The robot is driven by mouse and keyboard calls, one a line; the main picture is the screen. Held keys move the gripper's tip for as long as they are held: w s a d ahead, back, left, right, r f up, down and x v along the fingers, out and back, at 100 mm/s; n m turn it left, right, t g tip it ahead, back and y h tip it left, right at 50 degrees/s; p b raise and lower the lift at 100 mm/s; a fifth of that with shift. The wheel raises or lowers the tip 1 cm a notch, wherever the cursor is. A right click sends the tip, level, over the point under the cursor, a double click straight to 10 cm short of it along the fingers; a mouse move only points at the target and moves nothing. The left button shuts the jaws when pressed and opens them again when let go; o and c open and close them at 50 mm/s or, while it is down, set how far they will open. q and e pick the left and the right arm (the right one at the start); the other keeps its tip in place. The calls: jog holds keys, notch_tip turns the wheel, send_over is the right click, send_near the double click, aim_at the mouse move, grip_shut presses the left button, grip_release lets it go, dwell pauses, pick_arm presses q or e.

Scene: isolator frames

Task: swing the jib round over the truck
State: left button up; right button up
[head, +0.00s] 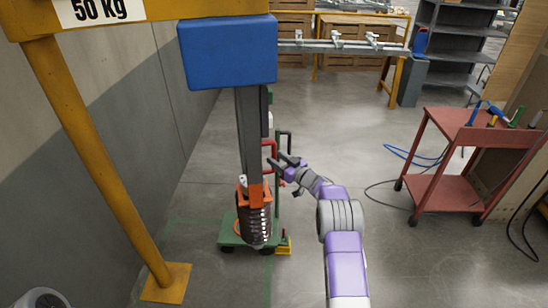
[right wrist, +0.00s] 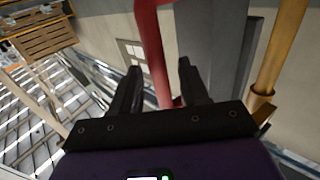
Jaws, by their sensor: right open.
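The jib is a yellow beam (head: 200,8) at the top left of the head view, on a yellow post (head: 95,150) with a floor plate. A blue box (head: 228,50) hangs at its right end, above a grey column (head: 249,130). A red handle (head: 272,148) stands out beside the column. My right gripper (head: 287,167) is at this handle. In the right wrist view the red bar (right wrist: 152,50) runs between the open fingers (right wrist: 158,85); contact cannot be told. A low green truck (head: 232,240) stands below, carrying a dark ribbed cylinder (head: 254,222) under an orange part (head: 250,194).
A wall (head: 130,80) stands close on the left. A red trolley (head: 455,180) with tools stands at the right, with cables on the floor. A grey bench (head: 340,48) and shelving (head: 455,40) are behind. The floor between truck and trolley is mostly free.

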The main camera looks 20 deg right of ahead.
jog(key=shift+v, duration=2.55)
jog(key=shift+c, duration=0.2)
